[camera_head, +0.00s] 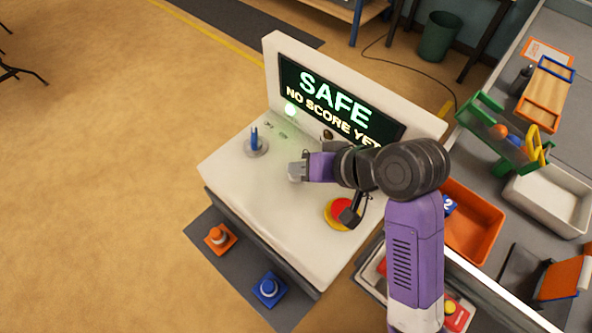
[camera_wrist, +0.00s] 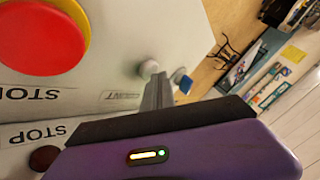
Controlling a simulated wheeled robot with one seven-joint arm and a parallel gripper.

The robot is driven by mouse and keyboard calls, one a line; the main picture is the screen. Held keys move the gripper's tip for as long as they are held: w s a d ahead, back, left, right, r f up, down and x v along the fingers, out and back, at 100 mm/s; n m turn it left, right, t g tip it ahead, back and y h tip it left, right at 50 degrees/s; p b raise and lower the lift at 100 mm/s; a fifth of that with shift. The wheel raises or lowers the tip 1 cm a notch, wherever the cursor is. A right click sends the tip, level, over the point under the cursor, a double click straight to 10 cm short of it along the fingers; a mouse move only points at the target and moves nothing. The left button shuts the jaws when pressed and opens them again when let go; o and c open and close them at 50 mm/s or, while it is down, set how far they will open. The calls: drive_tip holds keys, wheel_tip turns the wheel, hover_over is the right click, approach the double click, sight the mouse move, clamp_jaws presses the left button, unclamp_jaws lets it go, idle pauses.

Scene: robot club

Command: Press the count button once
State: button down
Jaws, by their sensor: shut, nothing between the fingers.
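The count button is a small grey round knob (camera_wrist: 147,68) beside a COUNT label (camera_wrist: 122,95) in the wrist view. It stands on the white console (camera_head: 240,183). My gripper (camera_head: 297,172) is shut and empty over the console's middle in the head view. In the wrist view its closed fingers (camera_wrist: 157,92) appear right beside the count button; I cannot tell if they touch it. In the head view I cannot make the button out from the fingertips.
A large red stop button (camera_head: 342,212) with a yellow ring is nearby, also large in the wrist view (camera_wrist: 40,35). A blue lever (camera_head: 254,140) stands on the console's left. A lit screen (camera_head: 335,100) at the back reads SAFE. An orange bin (camera_head: 475,225) lies right.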

drive_tip(key=shift+f, duration=0.3)
idle(0.4)
drive_tip(key=shift+r, duration=0.2)
drive_tip(key=shift+r+p, duration=0.8)
drive_tip(key=shift+p, duration=0.3)
wheel_tip(320, 180, up, 5)
drive_tip(key=p, duration=0.5)
drive_tip(key=shift+s+d, duration=0.1)
idle(0.4)
